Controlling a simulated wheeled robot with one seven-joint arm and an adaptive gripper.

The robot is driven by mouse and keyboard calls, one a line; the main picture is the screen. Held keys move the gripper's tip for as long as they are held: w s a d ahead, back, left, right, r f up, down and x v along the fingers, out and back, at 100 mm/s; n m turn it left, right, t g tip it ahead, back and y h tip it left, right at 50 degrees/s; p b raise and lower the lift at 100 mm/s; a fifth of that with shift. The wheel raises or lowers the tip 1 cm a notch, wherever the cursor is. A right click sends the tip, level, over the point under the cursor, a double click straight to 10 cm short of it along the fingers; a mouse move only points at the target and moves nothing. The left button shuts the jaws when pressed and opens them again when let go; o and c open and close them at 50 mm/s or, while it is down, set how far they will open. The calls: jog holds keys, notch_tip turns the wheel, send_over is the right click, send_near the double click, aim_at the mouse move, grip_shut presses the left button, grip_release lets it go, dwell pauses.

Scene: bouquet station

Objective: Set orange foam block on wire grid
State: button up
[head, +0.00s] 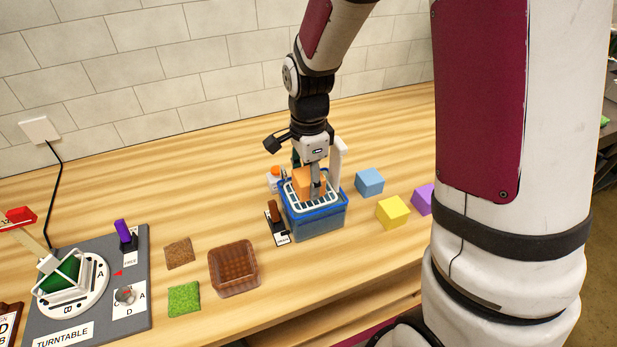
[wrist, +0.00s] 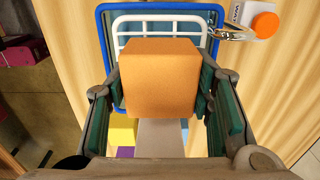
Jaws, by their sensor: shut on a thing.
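The orange foam block (head: 302,183) is between the fingers of my gripper (head: 308,180), over the blue bin. In the wrist view the block (wrist: 160,78) fills the space between the green-padded fingers of my gripper (wrist: 160,95), which are shut on its sides. The white wire grid (head: 318,204) lies across the top of the blue bin (head: 318,224). In the wrist view the grid's white bars (wrist: 175,27) show beyond the block. I cannot tell whether the block touches the grid.
A blue block (head: 369,182), a yellow block (head: 392,212) and a purple block (head: 423,199) stand right of the bin. A brown basket (head: 233,267), green mat (head: 184,298) and brown mat (head: 179,252) lie to its left. A turntable panel (head: 100,310) is further left.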

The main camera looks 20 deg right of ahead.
jog(key=o, duration=1.3)
jog(key=shift+r+p, duration=1.7)
jog(key=shift+r, duration=1.8)
